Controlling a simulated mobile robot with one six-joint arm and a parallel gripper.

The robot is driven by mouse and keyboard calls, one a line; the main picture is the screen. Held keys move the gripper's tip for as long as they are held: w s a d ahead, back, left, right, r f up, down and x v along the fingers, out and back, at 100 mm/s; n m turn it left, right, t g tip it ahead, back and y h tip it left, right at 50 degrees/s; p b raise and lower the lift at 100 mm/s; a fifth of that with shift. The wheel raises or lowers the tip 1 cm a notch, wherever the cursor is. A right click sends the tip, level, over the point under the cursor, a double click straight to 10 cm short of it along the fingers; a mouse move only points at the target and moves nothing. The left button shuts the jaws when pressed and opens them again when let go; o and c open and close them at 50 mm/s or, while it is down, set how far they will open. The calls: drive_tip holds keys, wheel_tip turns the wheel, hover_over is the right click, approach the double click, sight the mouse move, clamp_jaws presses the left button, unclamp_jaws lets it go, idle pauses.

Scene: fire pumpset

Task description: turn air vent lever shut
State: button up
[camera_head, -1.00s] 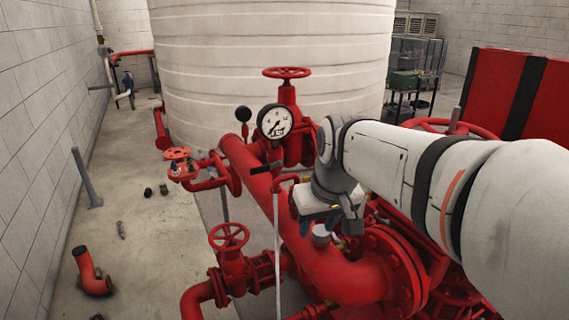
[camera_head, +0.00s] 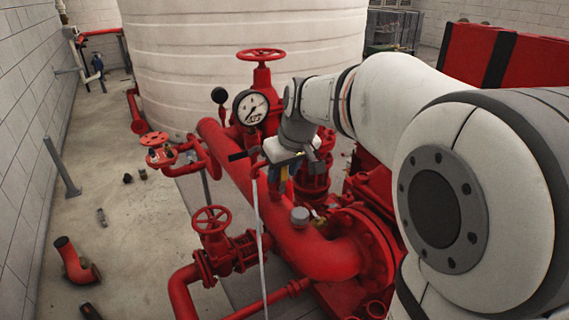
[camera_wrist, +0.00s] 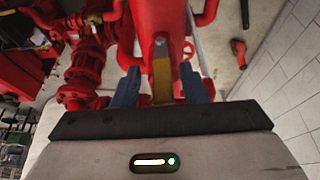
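A small black lever (camera_head: 239,156) stands out level beside the pressure gauge, above the big red pipe; I take it to be the air vent lever. A thin pale tube (camera_head: 259,220) hangs down just right of it. My gripper (camera_head: 279,184) points down over the red pipe, a little right of the lever and apart from it. In the wrist view my gripper (camera_wrist: 160,78) has its two blue fingers spread wide. A yellowish bar (camera_wrist: 161,82) shows between them, below a red part; I cannot tell what it is or whether the fingers touch it.
The pressure gauge (camera_head: 251,107) and a red handwheel valve (camera_head: 261,55) stand close behind my gripper. A grey-capped fitting (camera_head: 300,216) sits on the red pipe (camera_head: 325,257) below it. Another handwheel (camera_head: 211,219) is at lower left. The floor (camera_head: 130,230) at left is mostly open.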

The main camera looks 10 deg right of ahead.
drive_tip(key=shift+c, duration=0.3)
clamp_jaws()
